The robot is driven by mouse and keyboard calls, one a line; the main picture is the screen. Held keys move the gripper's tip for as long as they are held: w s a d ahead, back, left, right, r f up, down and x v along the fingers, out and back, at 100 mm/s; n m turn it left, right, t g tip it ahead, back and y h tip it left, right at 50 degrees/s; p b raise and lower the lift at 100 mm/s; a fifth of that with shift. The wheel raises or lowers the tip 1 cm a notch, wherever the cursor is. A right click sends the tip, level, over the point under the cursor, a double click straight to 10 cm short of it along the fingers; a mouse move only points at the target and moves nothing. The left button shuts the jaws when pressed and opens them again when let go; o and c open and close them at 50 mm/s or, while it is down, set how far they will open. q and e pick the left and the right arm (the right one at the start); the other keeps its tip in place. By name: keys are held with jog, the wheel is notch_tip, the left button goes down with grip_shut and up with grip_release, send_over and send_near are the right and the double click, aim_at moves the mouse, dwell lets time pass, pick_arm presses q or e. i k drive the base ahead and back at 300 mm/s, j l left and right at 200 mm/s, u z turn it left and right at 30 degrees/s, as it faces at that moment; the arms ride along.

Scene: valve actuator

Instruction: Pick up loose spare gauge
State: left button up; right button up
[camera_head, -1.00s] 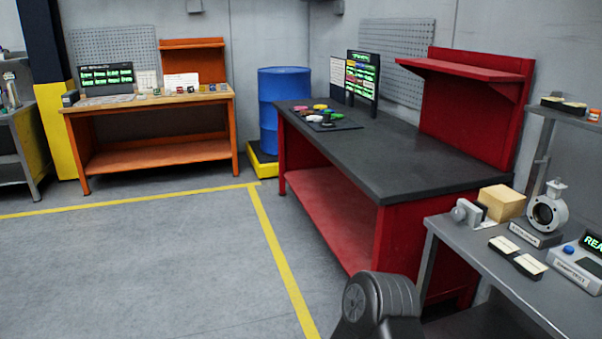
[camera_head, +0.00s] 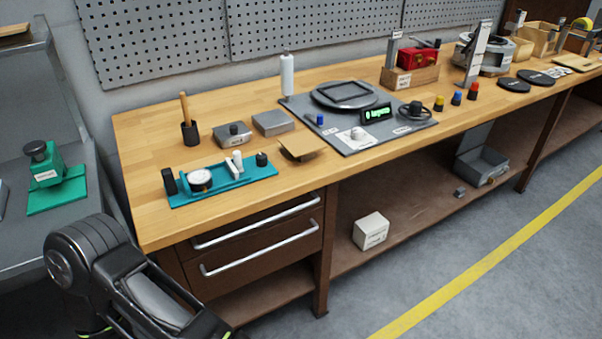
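A round gauge with a white dial (camera_head: 200,178) lies face up on a teal mat (camera_head: 255,172) at the left part of the wooden workbench. I cannot tell from its look whether it is the loose spare. Near it on the mat are a black cylinder (camera_head: 169,181), a white-topped piece (camera_head: 237,160) and a black knob (camera_head: 261,159). My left arm comes in at the lower left, below and in front of the bench. Its fingers are not visible. My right gripper is out of view.
The wooden bench top (camera_head: 145,140) also carries a grey box (camera_head: 273,122), a brown angled plate (camera_head: 299,146) and a grey mat with a display (camera_head: 377,113). Drawers with handles (camera_head: 262,248) face me. A grey side table (camera_head: 30,245) stands left. Floor at right is clear.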

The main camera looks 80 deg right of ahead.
aim_at(201, 179)
jog(key=z, duration=2.6)
